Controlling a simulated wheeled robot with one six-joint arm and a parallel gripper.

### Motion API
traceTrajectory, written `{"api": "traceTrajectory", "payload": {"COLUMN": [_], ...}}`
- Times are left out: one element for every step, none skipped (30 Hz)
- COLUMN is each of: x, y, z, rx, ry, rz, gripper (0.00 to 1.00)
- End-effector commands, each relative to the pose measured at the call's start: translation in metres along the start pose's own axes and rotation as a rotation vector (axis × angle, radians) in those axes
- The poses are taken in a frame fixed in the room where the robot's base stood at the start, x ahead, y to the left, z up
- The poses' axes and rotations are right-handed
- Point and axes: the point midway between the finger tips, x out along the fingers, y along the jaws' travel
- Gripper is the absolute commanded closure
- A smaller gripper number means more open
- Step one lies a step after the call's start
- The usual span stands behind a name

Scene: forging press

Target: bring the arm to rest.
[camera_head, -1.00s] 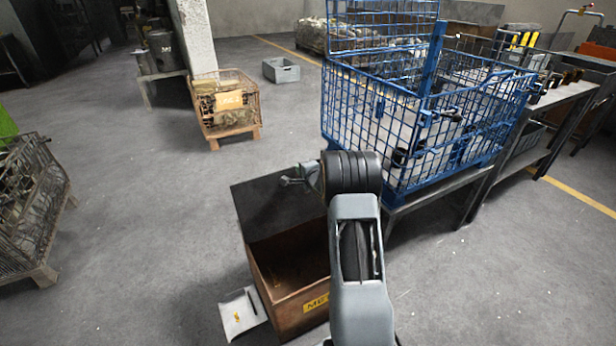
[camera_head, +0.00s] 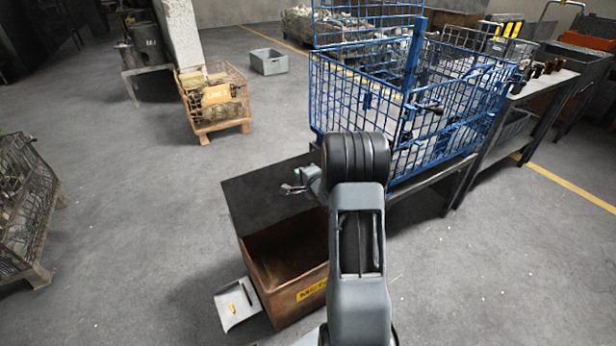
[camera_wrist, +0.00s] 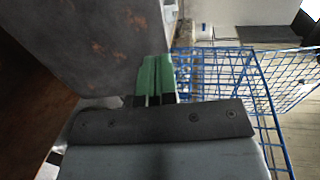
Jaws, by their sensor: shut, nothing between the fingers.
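My gripper (camera_head: 292,188) shows at the end of my grey arm, over the dark top panel of the brown box. In the wrist view its green fingers (camera_wrist: 156,78) are together with nothing between them. My arm is bent, with its black joint in front of the blue cage's lower left corner. Part of my gripper is hidden behind the arm in the head view.
The open brown box (camera_head: 290,262) with a yellow label stands close below my gripper. The blue wire cage (camera_head: 345,100) on a dark stand is just right. A grey dustpan-like tray (camera_head: 236,305) lies on the floor. Open floor is at left.

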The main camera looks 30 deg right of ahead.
Motion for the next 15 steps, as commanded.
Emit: {"api": "traceTrajectory", "payload": {"x": [-0.009,-0.014,-0.02,-0.023,-0.027,-0.03,-0.033,-0.035,-0.037,-0.039,-0.04,-0.041,-0.042,-0.042,-0.043], "y": [-0.002,-0.002,-0.002,-0.002,-0.001,-0.001,-0.001,0.0,-0.001,-0.001,-0.001,0.0,0.0,0.0,0.0], "z": [-0.002,-0.002,-0.002,-0.002,-0.001,-0.001,-0.001,-0.001,0.0,0.0,0.0,0.0,0.001,0.001,0.001], "rx": [0.002,0.002,0.002,0.002,0.002,0.001,0.001,0.0,0.0,-0.001,-0.001,0.0,0.0,0.0,-0.003], "ry": [0.003,0.004,0.004,0.004,0.003,0.002,0.002,0.001,0.0,0.0,0.0,-0.001,-0.001,-0.001,-0.002], "rz": [0.0,0.0,0.0,-0.001,0.0,0.0,0.0,0.0,-0.001,-0.001,-0.001,-0.001,-0.001,-0.001,-0.001], "gripper": [1.0,1.0,1.0,1.0,1.0,1.0,1.0,1.0,1.0,1.0,1.0,1.0,1.0,1.0,1.0]}}
